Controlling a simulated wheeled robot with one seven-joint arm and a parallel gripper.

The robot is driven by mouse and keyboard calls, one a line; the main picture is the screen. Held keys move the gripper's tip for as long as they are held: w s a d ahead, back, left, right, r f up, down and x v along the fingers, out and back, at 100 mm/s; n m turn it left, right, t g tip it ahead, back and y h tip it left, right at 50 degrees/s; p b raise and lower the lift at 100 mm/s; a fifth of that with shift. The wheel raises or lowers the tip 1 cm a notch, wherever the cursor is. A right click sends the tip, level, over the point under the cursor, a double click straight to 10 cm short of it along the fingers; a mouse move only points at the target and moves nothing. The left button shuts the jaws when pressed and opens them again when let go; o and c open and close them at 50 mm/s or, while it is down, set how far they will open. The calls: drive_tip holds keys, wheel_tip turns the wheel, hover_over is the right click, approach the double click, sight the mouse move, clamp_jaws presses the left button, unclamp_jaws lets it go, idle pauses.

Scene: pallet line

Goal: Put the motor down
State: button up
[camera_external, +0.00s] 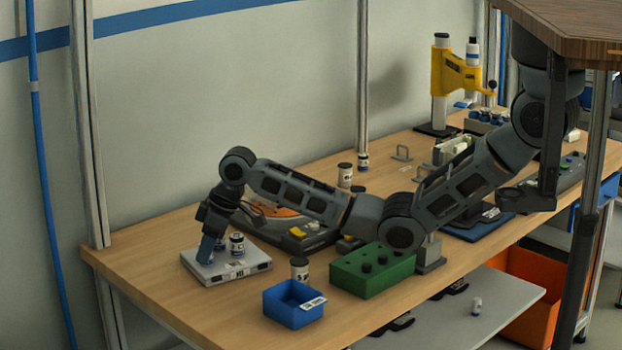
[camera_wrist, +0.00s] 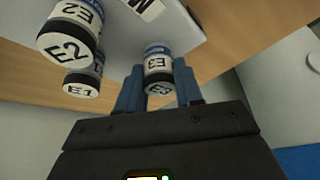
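A motor labelled E3 (camera_wrist: 158,66), a small white cylinder with a dark end and a blue band, is between the two blue fingers of my gripper (camera_wrist: 160,85), which appear closed on its sides. In the outside view my gripper (camera_external: 211,248) points down at the left part of a white pallet (camera_external: 240,270), and its fingers hide the E3 motor. The pallet also shows in the wrist view (camera_wrist: 185,30). I cannot tell whether E3 touches the pallet.
A dark fixture (camera_external: 305,243) is behind. The bench (camera_external: 160,232) is clear to the pallet's left.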

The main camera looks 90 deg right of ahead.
drive_tip(key=o, duration=0.4)
drive_tip(key=shift+r, duration=0.15)
drive_tip(key=v, duration=1.2)
drive_tip(key=shift+r, duration=0.1)
